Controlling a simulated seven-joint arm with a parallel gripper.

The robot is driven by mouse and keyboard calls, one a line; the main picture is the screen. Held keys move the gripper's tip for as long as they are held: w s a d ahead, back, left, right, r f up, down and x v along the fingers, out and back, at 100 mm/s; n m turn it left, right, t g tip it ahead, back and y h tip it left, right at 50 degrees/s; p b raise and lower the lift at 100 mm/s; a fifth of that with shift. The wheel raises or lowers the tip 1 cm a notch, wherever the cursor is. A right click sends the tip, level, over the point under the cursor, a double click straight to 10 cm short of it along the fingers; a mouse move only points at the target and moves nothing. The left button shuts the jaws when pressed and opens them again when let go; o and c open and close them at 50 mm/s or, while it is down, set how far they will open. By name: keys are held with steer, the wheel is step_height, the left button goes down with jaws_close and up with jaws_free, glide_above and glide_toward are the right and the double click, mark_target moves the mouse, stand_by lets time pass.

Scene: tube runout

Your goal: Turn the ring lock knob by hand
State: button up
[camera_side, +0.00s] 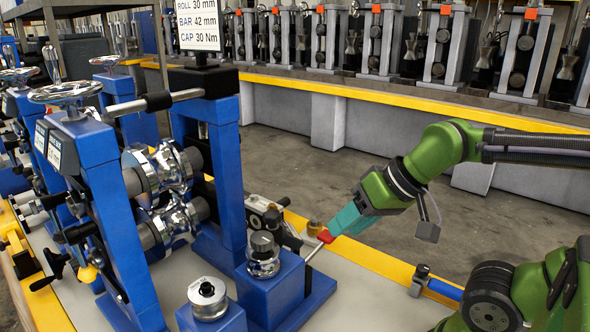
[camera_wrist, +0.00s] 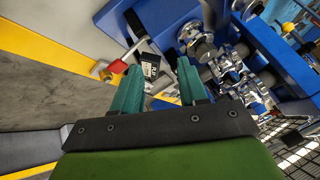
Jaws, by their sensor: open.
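My gripper (camera_side: 337,229) has teal fingers and reaches down-left toward a small assembly at the foot of the blue roll stand (camera_side: 222,160). In the wrist view the fingers (camera_wrist: 158,68) are apart, with a dark block (camera_wrist: 150,68) visible between and beyond them. A red-ended lever with a silver rod (camera_side: 314,250) is close to the fingertips; its red end (camera_wrist: 118,66) shows left of the left finger. A small brass-coloured knob (camera_side: 314,228) stands just behind. I cannot tell for certain which part is the ring lock knob, or whether the fingers touch anything.
Chromed rolls (camera_side: 165,170) sit between the blue stands. A sign (camera_side: 198,24) stands above. A yellow-edged rail (camera_side: 370,258) runs behind my gripper. Open floor (camera_side: 290,145) lies beyond it.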

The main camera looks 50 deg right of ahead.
steer(key=shift+o, duration=1.4)
steer(key=shift+a+f, duration=0.1)
steer(key=shift+f, duration=0.15)
step_height(320, 180, up, 3)
steer(key=n+g+h, duration=0.2)
steer(key=n+g, duration=0.4)
steer(key=n, duration=0.1)
glide_above(272, 213)
steer(key=s, duration=0.1)
steer(key=shift+r, duration=0.1)
steer(key=shift+w+r+n+g, duration=0.4)
steer(key=shift+w+r+n, duration=0.4)
steer(key=shift+w+r, duration=0.15)
steer(key=shift+s+r+n, duration=0.45)
steer(key=shift+r+n, duration=0.1)
steer(key=shift+n, duration=0.05)
steer(key=shift+f, duration=3.9)
steer(key=shift+c, duration=0.3)
